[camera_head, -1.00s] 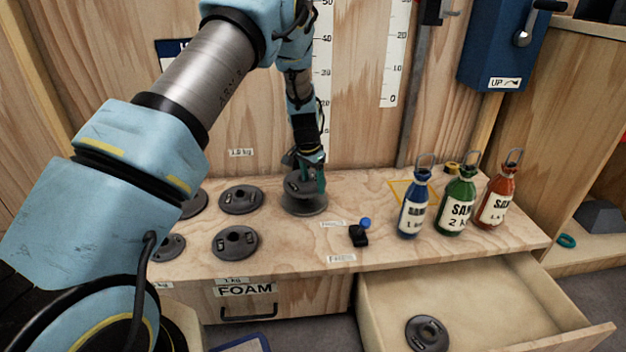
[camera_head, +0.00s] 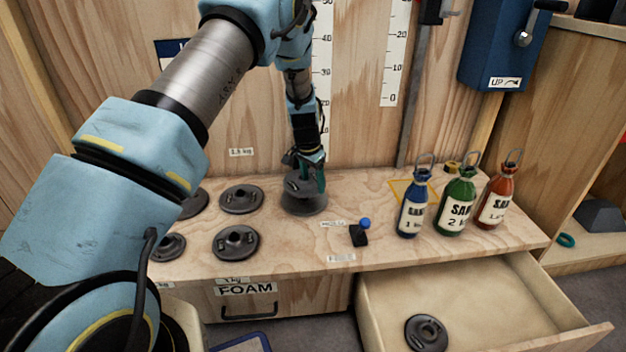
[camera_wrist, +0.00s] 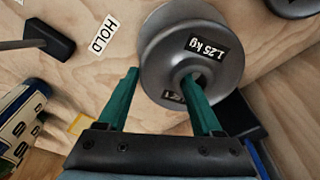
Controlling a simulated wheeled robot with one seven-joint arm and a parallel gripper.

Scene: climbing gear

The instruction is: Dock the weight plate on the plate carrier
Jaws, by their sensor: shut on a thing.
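A grey weight plate (camera_wrist: 165,60) marked 1.25 kg is in my gripper (camera_wrist: 160,88), seen in the wrist view. One teal finger is at the plate's outer edge and the other is at its centre hole. In the head view my gripper (camera_head: 312,176) holds the plate (camera_head: 294,187) over a round grey base (camera_head: 305,210) on the bench, which looks like the plate carrier. The plate overlaps this base in the picture, and I cannot tell whether they touch. The fingers and plate hide most of the carrier.
Several dark plates (camera_head: 241,198) lie left on the bench. A black block with a blue knob (camera_head: 360,236) stands in front, right of the gripper. Blue (camera_head: 413,210), green (camera_head: 457,208) and red (camera_head: 496,204) bottles stand further right. An open drawer (camera_head: 480,290) holds another plate (camera_head: 426,334).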

